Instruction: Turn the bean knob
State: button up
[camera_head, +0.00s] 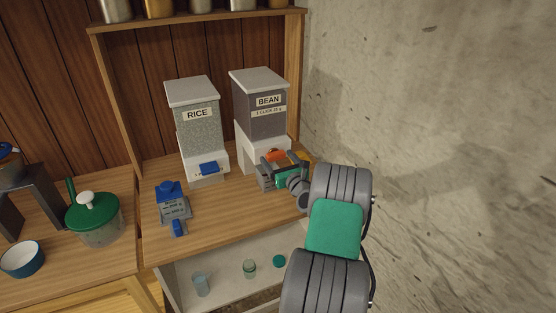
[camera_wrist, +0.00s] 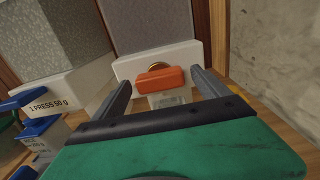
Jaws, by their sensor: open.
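The bean dispenser (camera_head: 262,112) stands on the wooden counter, labelled BEAN, with a grey bin and a white base. Its orange knob (camera_head: 275,154) is at the front of the base. In the wrist view the orange knob (camera_wrist: 160,79) is a horizontal bar on a brass-coloured shaft. My gripper (camera_wrist: 165,86) is open, its two dark fingers on the left and right of the knob.
The rice dispenser (camera_head: 196,130) with a blue lever stands left of the bean one. A blue-and-grey device (camera_head: 172,203) sits in front of it. The concrete wall (camera_head: 430,120) is close on the right. An open drawer (camera_head: 225,280) below holds small glasses.

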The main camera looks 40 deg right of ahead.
jog(key=b+v, duration=0.1)
jog(key=v, duration=0.6)
jog(key=shift+s+b, duration=0.3)
jog(key=shift+a, duration=0.15)
